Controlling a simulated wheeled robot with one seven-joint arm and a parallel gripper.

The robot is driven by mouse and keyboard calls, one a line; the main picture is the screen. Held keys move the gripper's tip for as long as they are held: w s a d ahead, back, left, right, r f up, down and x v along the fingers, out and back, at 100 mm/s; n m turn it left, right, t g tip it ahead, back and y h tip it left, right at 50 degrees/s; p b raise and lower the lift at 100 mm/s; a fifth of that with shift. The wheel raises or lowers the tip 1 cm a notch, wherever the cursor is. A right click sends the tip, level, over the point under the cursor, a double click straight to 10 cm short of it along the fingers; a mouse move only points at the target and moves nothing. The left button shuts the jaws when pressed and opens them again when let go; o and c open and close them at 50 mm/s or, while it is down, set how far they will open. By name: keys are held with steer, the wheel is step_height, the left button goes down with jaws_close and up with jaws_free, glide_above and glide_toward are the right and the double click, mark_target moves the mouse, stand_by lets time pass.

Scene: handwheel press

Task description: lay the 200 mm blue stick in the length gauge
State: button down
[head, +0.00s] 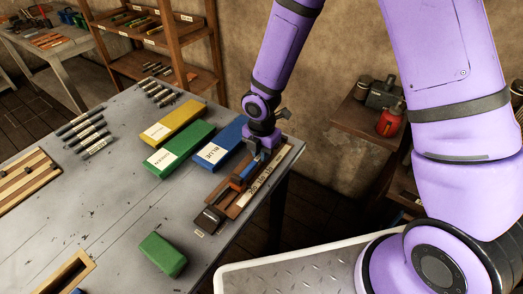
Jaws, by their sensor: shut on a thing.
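The length gauge (268,188) is a wooden tray with a pale numbered scale, at the right edge of the grey table. My gripper (262,154) is low over its far end, fingers pointing down. It is shut on a slim blue stick (249,170), which shows only in part below the fingers and lies at or just above the gauge. I cannot tell whether the stick touches the gauge floor. A small orange-red piece (237,184) shows beside it. The stick's far end is hidden by my gripper.
Blue (222,143), green (178,147) and yellow (175,123) boxes stand left of the gauge. A green block (163,255) lies nearer. Dark sticks (86,134) lie in rows at the back left.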

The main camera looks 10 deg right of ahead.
steer(key=shift+f, duration=0.35)
stand_by(1.0)
steer(key=c, duration=0.6)
jaws_free()
steer(key=shift+r, duration=3.5)
